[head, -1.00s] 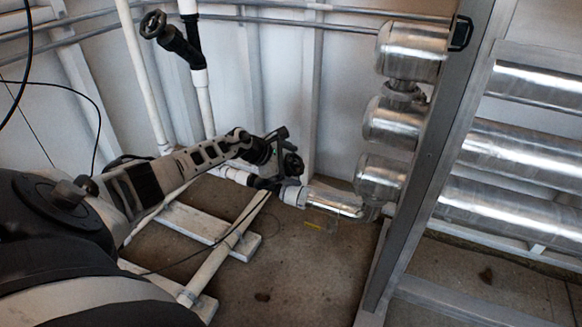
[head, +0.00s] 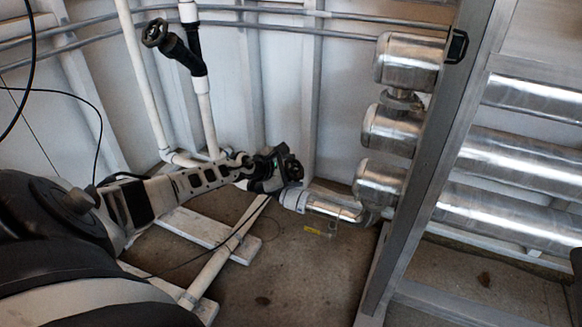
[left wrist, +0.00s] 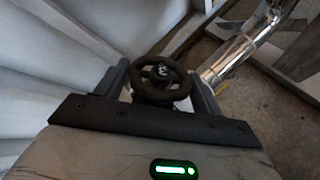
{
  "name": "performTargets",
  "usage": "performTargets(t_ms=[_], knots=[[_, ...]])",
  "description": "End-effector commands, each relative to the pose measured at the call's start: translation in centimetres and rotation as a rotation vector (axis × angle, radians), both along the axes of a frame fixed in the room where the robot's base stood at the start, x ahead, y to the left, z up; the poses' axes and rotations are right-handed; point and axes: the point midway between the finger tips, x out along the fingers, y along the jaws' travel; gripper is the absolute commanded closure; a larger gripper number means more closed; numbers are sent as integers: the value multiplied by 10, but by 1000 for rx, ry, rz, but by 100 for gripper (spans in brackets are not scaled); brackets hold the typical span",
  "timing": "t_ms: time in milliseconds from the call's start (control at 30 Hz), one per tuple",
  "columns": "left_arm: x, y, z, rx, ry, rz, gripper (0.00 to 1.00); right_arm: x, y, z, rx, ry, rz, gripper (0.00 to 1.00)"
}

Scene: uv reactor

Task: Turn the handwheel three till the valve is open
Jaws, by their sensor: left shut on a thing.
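The handwheel (left wrist: 162,80) is a small dark ring with spokes; in the left wrist view it sits between the two fingers of my left gripper (left wrist: 160,84). In the head view the handwheel (head: 293,168) is on a dark valve low by the wall, at the end of the white pipe. My left gripper (head: 274,166) reaches it from the left and is shut on its rim. The fingers partly hide the wheel's sides. The valve's inside does not show, so I cannot tell how far it is open. My right gripper is not in view.
Another dark handwheel (head: 154,33) is on a valve at the upper left. Shiny metal cylinders (head: 385,130) and a grey upright frame (head: 425,170) stand to the right. White pipes and a white support beam (head: 205,233) lie low. Bare floor (head: 290,275) is in front.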

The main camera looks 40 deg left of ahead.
Motion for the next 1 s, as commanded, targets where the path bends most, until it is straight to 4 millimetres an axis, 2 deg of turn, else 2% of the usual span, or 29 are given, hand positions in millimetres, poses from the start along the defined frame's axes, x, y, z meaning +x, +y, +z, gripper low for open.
performTargets(t_ms=[300, 1000], knots=[[-1, -1, -1, 32, -97, 105, 55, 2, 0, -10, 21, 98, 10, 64], [-2, -2, -5, 75, -244, 264, 55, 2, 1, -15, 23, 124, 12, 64]])
